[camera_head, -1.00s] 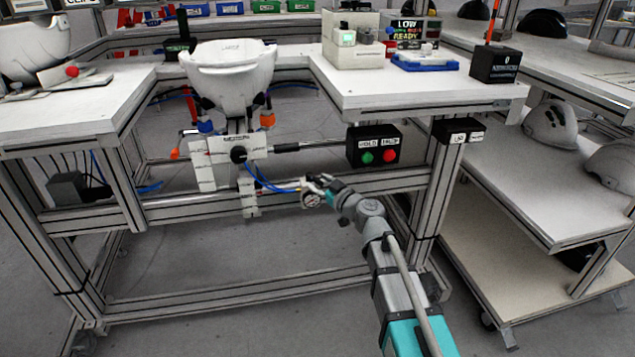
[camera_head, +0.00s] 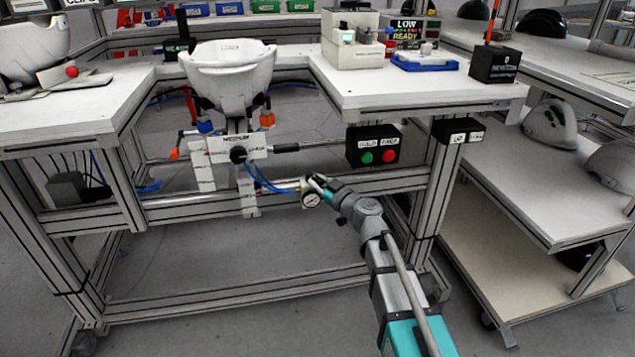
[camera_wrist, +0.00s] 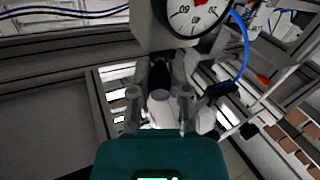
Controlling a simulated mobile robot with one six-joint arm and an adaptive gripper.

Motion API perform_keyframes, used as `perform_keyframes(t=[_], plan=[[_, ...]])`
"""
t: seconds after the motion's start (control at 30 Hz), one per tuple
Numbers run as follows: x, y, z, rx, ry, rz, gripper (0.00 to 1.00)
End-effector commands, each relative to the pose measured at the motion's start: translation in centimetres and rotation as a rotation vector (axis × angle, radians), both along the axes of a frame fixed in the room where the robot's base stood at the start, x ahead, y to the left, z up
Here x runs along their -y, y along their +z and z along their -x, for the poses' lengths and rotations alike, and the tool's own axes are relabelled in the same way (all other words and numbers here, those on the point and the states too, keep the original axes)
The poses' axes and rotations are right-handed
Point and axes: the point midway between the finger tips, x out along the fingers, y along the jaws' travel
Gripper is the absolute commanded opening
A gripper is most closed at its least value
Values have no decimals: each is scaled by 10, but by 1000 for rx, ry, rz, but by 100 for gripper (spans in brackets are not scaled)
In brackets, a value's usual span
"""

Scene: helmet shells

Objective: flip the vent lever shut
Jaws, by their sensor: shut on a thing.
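The pressure gauge (camera_head: 311,198) has a white round face and sits on the bench's front rail, right of the blue hoses. It fills the top of the wrist view (camera_wrist: 196,14), with part of its dial cut off. My gripper (camera_head: 318,183) is right at the gauge fitting. In the wrist view my gripper (camera_wrist: 160,84) has its two fingers around a short dark piece, the vent lever (camera_wrist: 159,73), below the grey gauge block. The fingers are shut on it and hide part of it. The lever's exact angle is hard to tell.
A white helmet shell (camera_head: 228,78) sits in the fixture above. A black box with green and red buttons (camera_head: 374,146) hangs right of the fixture. Blue hoses (camera_head: 262,181) run close left of the gauge. The bench rail (camera_head: 190,211) passes beneath.

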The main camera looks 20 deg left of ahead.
Motion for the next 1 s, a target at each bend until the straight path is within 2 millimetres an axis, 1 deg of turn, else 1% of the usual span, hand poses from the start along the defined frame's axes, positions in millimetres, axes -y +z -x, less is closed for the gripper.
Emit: perform_keyframes(t=[0.2, 0.47, 0.5, 0.67, 0.7, 1.0], plan=[[-1, 0, 2, 0, -44, 0, 0], [-2, 0, 2, 0, -48, 0, 0], [-2, 0, 2, 0, -47, 0, 27], [-2, 0, 2, 0, -47, 0, 56], [-2, 0, 2, 0, -47, 0, 58], [-1, 0, 2, 0, -48, 0, 58]])
